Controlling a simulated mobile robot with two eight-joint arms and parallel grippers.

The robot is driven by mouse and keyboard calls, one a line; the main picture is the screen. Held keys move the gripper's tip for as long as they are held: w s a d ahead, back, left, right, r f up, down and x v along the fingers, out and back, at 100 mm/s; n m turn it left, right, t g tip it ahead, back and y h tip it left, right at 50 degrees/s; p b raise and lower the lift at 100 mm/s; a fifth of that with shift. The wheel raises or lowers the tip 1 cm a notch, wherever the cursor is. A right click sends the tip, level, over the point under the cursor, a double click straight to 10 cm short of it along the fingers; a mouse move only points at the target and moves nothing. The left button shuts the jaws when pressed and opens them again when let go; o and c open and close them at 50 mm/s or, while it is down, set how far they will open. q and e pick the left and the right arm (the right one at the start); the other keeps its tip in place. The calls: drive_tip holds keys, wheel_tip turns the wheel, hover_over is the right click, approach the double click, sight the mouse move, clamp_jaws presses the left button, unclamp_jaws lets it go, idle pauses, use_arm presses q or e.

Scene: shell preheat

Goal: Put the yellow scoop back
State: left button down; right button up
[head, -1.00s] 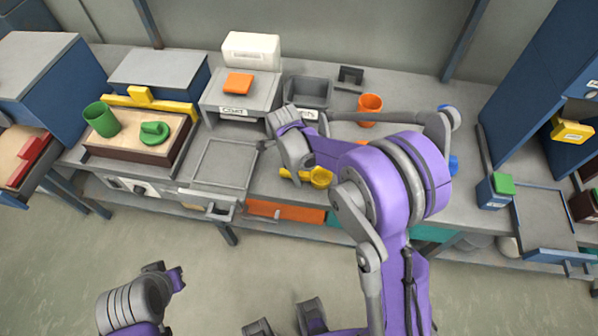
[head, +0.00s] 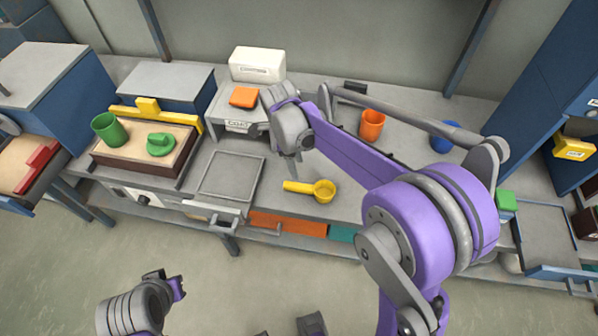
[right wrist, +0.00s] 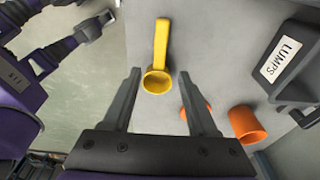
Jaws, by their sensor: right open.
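The yellow scoop (head: 323,190) lies on the grey bench top, its handle pointing left in the head view. The scoop also shows in the right wrist view (right wrist: 157,80), with its round bowl just beyond and between the finger ends. My right gripper (head: 293,160) is open and empty above the bench, behind the scoop in the head view. Its two spread fingers show in the right wrist view (right wrist: 158,88); neither visibly touches the scoop. My left gripper (head: 176,287) is low at the bottom left, away from the bench; its jaws are unclear.
An orange cup (head: 373,126) and a blue item (head: 445,136) stand right of the scoop. A grey bin labelled LUMPS (right wrist: 290,60) shows in the right wrist view. A sand tray (head: 180,136) with a green cup (head: 108,130) stands left. Bench around the scoop is clear.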

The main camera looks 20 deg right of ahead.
drive_tip(key=s+r+n+t+y, duration=0.1)
drive_tip(key=s+n+t, duration=0.5)
drive_tip(key=s+n, duration=1.4)
drive_tip(key=n, duration=0.4)
drive_tip(key=shift+s+d+y, duration=0.15)
drive_tip(key=shift+d+y, duration=0.05)
drive_tip(key=shift+y, duration=0.1)
